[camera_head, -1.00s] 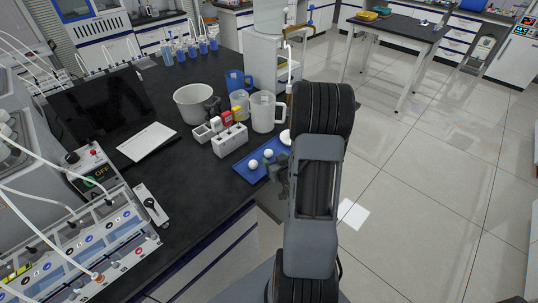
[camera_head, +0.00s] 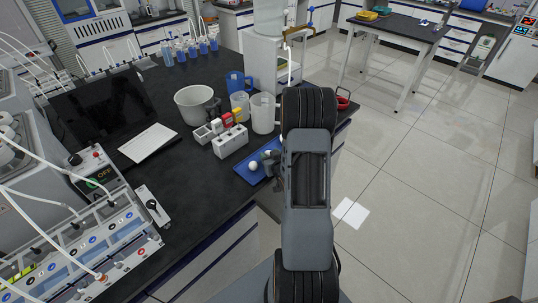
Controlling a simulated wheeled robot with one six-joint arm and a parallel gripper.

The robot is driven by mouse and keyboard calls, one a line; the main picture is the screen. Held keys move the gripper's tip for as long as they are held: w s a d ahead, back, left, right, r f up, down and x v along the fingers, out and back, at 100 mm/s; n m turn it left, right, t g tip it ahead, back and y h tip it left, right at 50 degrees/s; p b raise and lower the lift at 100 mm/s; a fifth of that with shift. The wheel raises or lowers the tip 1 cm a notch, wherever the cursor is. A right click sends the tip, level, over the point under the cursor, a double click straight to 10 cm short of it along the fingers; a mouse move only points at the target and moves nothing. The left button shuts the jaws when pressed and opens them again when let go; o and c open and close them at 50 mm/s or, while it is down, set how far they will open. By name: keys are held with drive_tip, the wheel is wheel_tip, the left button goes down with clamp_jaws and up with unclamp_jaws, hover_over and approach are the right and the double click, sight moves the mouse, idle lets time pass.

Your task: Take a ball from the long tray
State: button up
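The long blue tray (camera_head: 243,172) lies on the black bench near its front edge, partly hidden by my arm. A white ball (camera_head: 253,166) sits in it, and a second pale ball (camera_head: 266,154) shows just beside my gripper. My gripper (camera_head: 271,160) is at the tray's right part, close to the balls and mostly hidden behind my grey arm. I cannot tell whether its fingers are open or shut, or whether they touch a ball.
A white rack (camera_head: 231,143) with coloured-topped items stands behind the tray. A red-rimmed dish (camera_head: 343,98) is at the bench's right edge. Open floor lies right.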

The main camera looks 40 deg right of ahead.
drive_tip(key=c, duration=0.7)
